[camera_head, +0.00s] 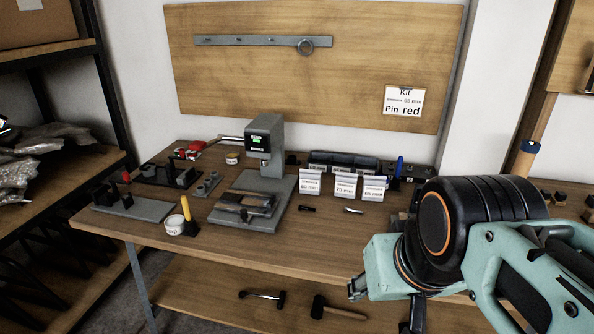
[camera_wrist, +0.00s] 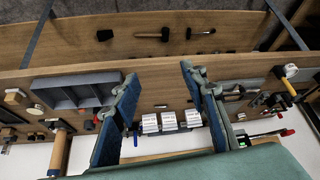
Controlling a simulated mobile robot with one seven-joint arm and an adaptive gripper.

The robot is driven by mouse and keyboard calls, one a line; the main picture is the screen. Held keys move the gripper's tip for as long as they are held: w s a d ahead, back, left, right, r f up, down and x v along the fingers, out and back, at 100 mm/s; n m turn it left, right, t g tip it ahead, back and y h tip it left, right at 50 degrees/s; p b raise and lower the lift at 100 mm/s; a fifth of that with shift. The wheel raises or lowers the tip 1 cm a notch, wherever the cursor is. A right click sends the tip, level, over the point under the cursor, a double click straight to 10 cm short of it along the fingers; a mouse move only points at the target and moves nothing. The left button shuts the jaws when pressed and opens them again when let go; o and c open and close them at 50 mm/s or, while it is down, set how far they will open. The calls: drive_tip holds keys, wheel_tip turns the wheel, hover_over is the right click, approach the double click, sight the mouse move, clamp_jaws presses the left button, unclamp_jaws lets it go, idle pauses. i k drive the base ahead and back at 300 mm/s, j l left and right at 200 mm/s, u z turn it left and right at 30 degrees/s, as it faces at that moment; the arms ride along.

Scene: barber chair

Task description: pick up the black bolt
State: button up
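A small, dark, elongated piece (camera_head: 307,208), which looks like the black bolt, lies on the wooden bench top in front of the white-labelled boxes in the head view. A similar silver piece (camera_head: 352,210) lies just to its right. Both are too small to make out their shape. My gripper shows in the wrist view with its two blue-green fingers wide apart (camera_wrist: 162,103), open and empty. The bench and the labelled boxes show between and beyond the fingers, upside down. In the head view my arm is at the right, over the bench's front edge, clear of the dark piece.
A grey press (camera_head: 265,147) on a metal base stands left of the dark piece. Boxes (camera_head: 345,185) with labels stand behind it. A blue-handled tool (camera_head: 399,168) stands to the right. Hammers (camera_head: 333,309) lie on the lower shelf. The bench front around the piece is clear.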

sight(307, 209)
drive_tip(key=i+j+z, duration=0.2)
drive_tip(key=j, duration=0.2)
drive_tip(key=j+z, duration=0.2)
drive_tip(key=j, duration=0.2)
drive_tip(key=i+j+z, duration=0.2)
drive_tip(key=j, duration=0.25)
